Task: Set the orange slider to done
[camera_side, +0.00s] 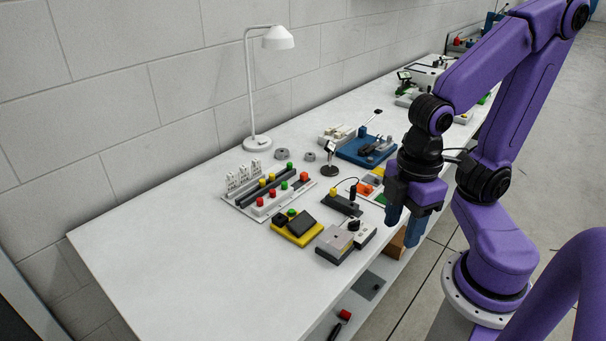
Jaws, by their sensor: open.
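My gripper (404,222) has blue fingers pointing down and held apart, with nothing between them. It hangs near the front edge of the table, to the right of the devices. A light grey panel (241,204) holds dark rails with red, yellow and green knobs. A small orange piece (304,177) sits at the panel's right end; it may be the orange slider. No "done" mark is readable at this size.
A yellow device (297,234) and a grey box (336,243) stand in front of the panel. A white lamp (258,142) stands by the wall, and a blue device (362,150) lies farther back. The white table (150,240) is clear at left.

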